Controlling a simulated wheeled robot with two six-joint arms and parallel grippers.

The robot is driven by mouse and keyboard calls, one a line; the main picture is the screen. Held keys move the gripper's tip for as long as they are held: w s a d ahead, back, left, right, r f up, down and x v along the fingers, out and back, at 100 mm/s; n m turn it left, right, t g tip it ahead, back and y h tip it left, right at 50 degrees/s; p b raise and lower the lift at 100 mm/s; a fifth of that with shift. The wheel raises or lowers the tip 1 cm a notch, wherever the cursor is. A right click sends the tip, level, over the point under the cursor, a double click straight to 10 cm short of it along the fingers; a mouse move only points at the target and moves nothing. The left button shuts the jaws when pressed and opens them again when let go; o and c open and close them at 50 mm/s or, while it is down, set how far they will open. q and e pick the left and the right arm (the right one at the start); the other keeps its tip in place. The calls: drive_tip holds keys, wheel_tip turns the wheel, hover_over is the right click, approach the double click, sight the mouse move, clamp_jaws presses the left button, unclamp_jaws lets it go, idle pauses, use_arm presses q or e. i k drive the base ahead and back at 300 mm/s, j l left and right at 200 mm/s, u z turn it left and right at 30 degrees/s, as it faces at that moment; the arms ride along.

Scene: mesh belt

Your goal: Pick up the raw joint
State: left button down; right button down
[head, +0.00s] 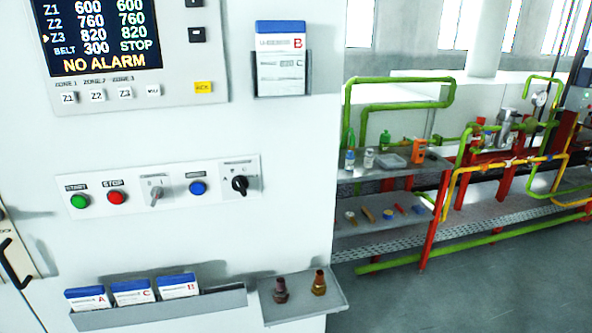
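Two small upright fittings stand on a grey shelf tray (302,312) at the lower middle of the head view. The left one is a dark reddish-brown joint (280,290). The right one is a brass-coloured joint (319,283). They stand apart from each other. No label tells which one is the raw joint. Neither of my grippers is in view.
A white control panel carries a display (100,32) reading NO ALARM, buttons and knobs. A card rack (160,310) sits just left of the tray. A card holder (283,75) hangs above. Shelves (385,218) with bottles and pipes stand behind right; the floor (480,290) is clear.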

sight(319, 287)
drive_tip(key=i+l+u, duration=0.15)
drive_tip(key=u, duration=0.3)
drive_tip(key=l+u, duration=0.35)
drive_tip(key=u, duration=0.15)
drive_tip(key=i+l+u, duration=0.1)
drive_tip(key=l+u, duration=0.2)
drive_tip(key=u, duration=0.15)
drive_tip(key=l+u, duration=0.3)
drive_tip(key=u, duration=0.2)
